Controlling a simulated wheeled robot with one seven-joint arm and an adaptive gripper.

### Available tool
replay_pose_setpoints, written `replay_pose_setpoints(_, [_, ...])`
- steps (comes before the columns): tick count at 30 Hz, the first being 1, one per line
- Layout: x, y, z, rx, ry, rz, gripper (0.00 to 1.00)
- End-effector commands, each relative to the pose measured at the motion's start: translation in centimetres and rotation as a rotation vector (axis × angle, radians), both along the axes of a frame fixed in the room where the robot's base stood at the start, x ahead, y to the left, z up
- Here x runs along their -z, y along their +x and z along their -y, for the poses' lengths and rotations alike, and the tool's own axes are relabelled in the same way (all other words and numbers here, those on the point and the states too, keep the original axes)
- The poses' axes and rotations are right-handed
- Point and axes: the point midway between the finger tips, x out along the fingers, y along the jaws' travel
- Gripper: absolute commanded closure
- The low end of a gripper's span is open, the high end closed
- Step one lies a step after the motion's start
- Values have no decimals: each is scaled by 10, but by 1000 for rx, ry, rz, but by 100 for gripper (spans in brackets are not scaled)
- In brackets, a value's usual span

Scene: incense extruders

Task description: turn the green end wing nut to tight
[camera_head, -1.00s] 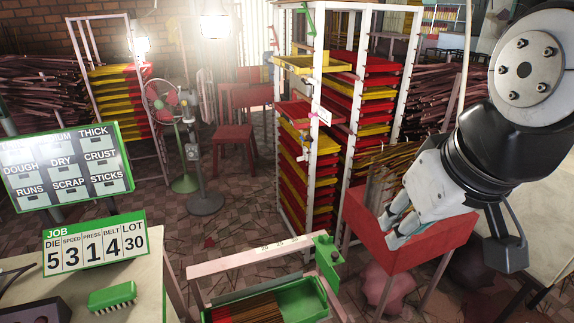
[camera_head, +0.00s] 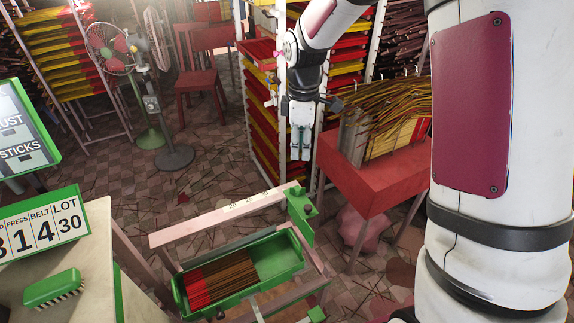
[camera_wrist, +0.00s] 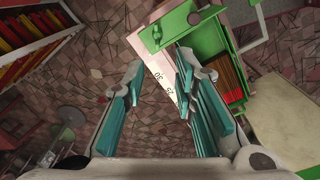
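A green end piece (camera_head: 299,207) sits at the right end of a pale pink ruler bar (camera_head: 225,215), above a green tray of sticks. A small green knob on it, seemingly the wing nut (camera_head: 311,209), is too small to tell how tight it is. In the wrist view the green end piece (camera_wrist: 150,40) lies just beyond my fingertips, with a small knob-like part (camera_wrist: 157,32) on it. My gripper (camera_head: 300,154) points down above and behind the end piece, apart from it. In the wrist view my gripper (camera_wrist: 160,58) is open and empty.
The green tray (camera_head: 290,262) holds brown and red sticks. A red stand (camera_head: 350,185) with bundled sticks is right of my gripper. White racks (camera_head: 282,100) with red and yellow trays stand behind. A table (camera_head: 85,270) with a green brush is at left.

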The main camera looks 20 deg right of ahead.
Motion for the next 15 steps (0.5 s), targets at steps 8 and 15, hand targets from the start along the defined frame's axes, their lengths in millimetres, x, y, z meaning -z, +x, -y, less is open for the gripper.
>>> replay_pose_setpoints(8, [26,8,-1,-56,7,-22,74])
replay_pose_setpoints(15, [65,6,-1,-55,8,-26,74])
